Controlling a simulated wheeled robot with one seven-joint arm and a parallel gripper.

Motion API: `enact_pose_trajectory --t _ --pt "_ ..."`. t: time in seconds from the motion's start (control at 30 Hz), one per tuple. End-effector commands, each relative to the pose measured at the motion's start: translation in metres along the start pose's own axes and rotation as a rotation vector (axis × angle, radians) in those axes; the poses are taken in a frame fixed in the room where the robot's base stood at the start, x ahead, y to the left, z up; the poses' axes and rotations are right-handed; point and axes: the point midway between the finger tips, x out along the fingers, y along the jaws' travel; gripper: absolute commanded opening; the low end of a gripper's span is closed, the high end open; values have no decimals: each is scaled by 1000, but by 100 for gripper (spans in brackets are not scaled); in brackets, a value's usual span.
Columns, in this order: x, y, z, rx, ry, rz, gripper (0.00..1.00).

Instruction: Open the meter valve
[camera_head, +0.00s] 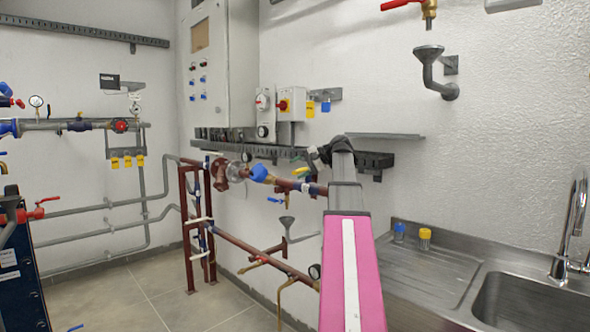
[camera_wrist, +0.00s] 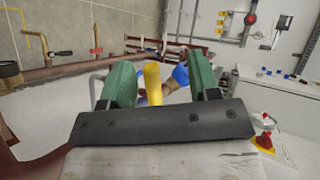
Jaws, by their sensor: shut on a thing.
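The meter (camera_head: 236,172) sits on a brown-red pipe along the wall, left of my arm. A blue valve handle (camera_head: 259,173) is just right of it. A yellow handle (camera_head: 301,172) is farther right on the same pipe, by my gripper (camera_head: 318,157). In the wrist view, my gripper (camera_wrist: 158,78) has two green fingers, with the yellow handle (camera_wrist: 153,84) upright between them. The dark gripper body hides the handle's lower end. A blue handle (camera_wrist: 180,74) shows behind, beside the right finger. The frames do not show which handle is the meter valve's.
A grey rail (camera_head: 280,152) runs along the wall just above the pipe. A grey funnel (camera_head: 287,224) and a lower pipe (camera_head: 255,252) are below. A metal sink (camera_head: 430,268) is at the right. The tiled floor (camera_head: 130,305) at left is partly clear.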

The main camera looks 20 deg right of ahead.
Motion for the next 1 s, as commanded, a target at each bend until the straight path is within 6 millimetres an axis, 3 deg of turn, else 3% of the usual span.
enact_pose_trajectory --t 1.0 --pt "-52 27 17 1 -2 -3 44"
